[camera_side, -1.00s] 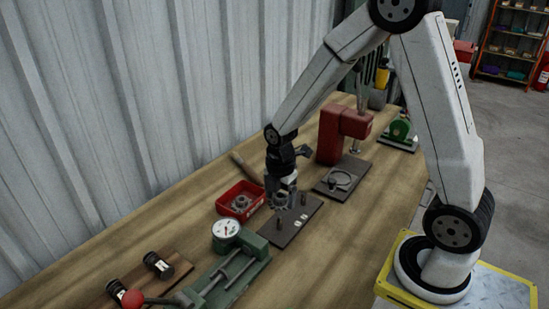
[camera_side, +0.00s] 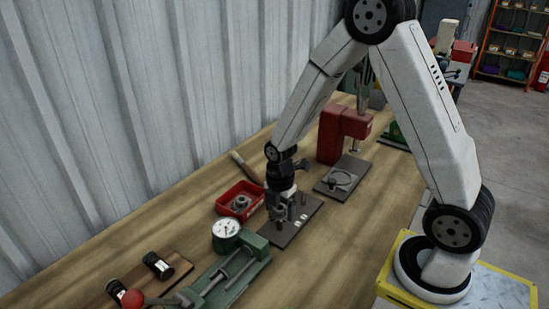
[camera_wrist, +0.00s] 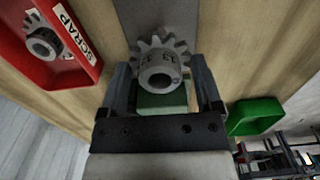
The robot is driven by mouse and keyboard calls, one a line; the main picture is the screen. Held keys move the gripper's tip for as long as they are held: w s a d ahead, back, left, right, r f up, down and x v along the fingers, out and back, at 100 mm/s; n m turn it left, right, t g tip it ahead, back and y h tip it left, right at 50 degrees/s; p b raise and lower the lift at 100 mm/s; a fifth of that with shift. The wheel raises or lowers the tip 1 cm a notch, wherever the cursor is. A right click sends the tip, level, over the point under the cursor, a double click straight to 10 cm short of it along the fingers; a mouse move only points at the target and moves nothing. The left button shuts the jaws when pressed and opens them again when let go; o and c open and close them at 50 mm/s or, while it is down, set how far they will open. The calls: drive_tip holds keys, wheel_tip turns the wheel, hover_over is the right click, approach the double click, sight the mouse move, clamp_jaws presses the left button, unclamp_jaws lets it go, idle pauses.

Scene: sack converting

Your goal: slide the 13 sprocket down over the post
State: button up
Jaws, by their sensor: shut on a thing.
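The grey toothed sprocket (camera_wrist: 160,62) is in my gripper (camera_wrist: 162,88) in the wrist view, its hub with numerals and bore facing the camera. The fingers stand on either side of it. In the side view my gripper (camera_side: 279,215) is low over the near-left part of the dark plate (camera_side: 290,236), where a post stood visible earlier. That post is now hidden by the gripper and sprocket. I cannot tell whether it is inside the bore. A second short post (camera_side: 304,199) stands free towards the plate's far end.
A red scrap bin (camera_side: 223,205) holding another sprocket (camera_side: 240,203) stands just left of the plate. A green fixture with a dial gauge (camera_side: 226,229) is in front. A red press (camera_side: 337,135) stands behind. A green tray (camera_wrist: 256,116) shows in the wrist view.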

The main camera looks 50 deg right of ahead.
sight(280, 229)
drive_tip(key=shift+f, duration=0.85)
drive_tip(key=shift+f, duration=1.45)
idle(1.0)
drive_tip(key=o, duration=1.2)
drive_tip(key=shift+r, duration=0.15)
drive_tip(key=shift+r, duration=3.75)
drive_tip(key=shift+s+r, duration=0.1)
